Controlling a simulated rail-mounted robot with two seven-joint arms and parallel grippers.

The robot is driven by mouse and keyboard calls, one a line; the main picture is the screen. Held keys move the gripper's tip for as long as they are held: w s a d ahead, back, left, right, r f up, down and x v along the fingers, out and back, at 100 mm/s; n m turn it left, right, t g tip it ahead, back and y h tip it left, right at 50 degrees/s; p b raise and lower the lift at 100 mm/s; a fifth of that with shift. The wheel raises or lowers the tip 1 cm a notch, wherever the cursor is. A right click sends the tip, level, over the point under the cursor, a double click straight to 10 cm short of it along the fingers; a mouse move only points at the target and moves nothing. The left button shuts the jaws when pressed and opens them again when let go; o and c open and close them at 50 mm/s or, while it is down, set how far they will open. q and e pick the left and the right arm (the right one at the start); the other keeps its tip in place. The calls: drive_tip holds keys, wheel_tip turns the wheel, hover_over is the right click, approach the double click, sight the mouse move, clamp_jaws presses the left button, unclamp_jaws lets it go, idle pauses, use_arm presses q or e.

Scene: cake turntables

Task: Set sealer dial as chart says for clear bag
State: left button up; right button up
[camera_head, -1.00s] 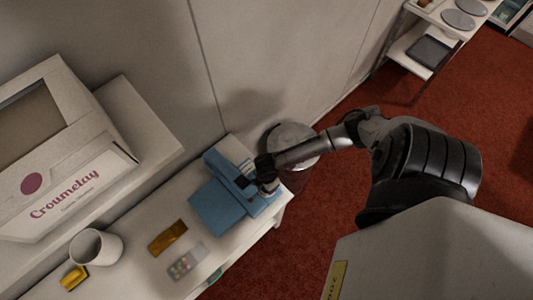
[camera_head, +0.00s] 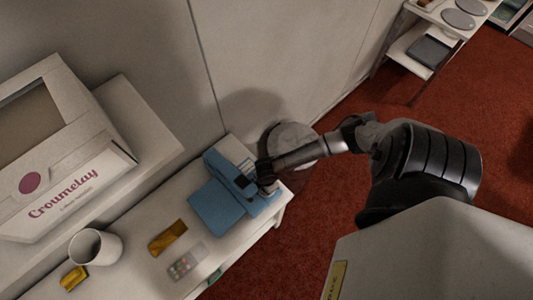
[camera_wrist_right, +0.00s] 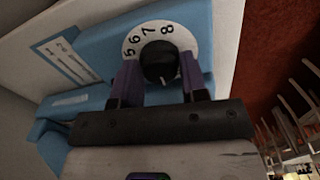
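The blue sealer (camera_head: 216,206) stands at the far end of the white counter. Its dial (camera_wrist_right: 158,62) is a dark knob on a white number ring; 5, 6, 7 and 8 are readable, and the rest is hidden. A pale mark shows low on the knob. My right gripper (camera_wrist_right: 158,72) has one finger on each side of the knob, seemingly against it; it also shows over the sealer in the head view (camera_head: 266,174). A white chart label (camera_wrist_right: 68,60) beside the dial is too small to read. A clear bag with coloured pieces (camera_head: 187,263) lies on the counter. My left gripper is out of view.
A gold packet (camera_head: 167,237), a white mug (camera_head: 96,247) and another gold piece (camera_head: 73,277) are on the counter. A large cake box (camera_head: 62,165) stands on a raised shelf at left. A round-topped bin (camera_head: 292,140) is beyond the counter's end, close to my right arm.

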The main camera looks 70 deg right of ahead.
drive_tip(key=c, duration=0.4)
drive_tip(key=shift+o, duration=0.2)
drive_tip(key=shift+r+m+p, duration=0.2)
drive_tip(key=shift+m+p, duration=0.7)
drive_tip(key=shift+p, duration=0.25)
drive_tip(key=shift+m+p, duration=0.85)
drive_tip(key=shift+m, duration=0.05)
drive_tip(key=m+p, duration=0.3)
drive_tip(key=shift+m, duration=0.3)
drive_tip(key=m+p, duration=0.2)
drive_tip(key=shift+f+m, duration=0.1)
drive_tip(key=shift+m, duration=0.3)
drive_tip(key=shift+f+m+p, duration=0.1)
drive_tip(key=shift+m+p, duration=0.25)
drive_tip(key=shift+m, duration=0.45)
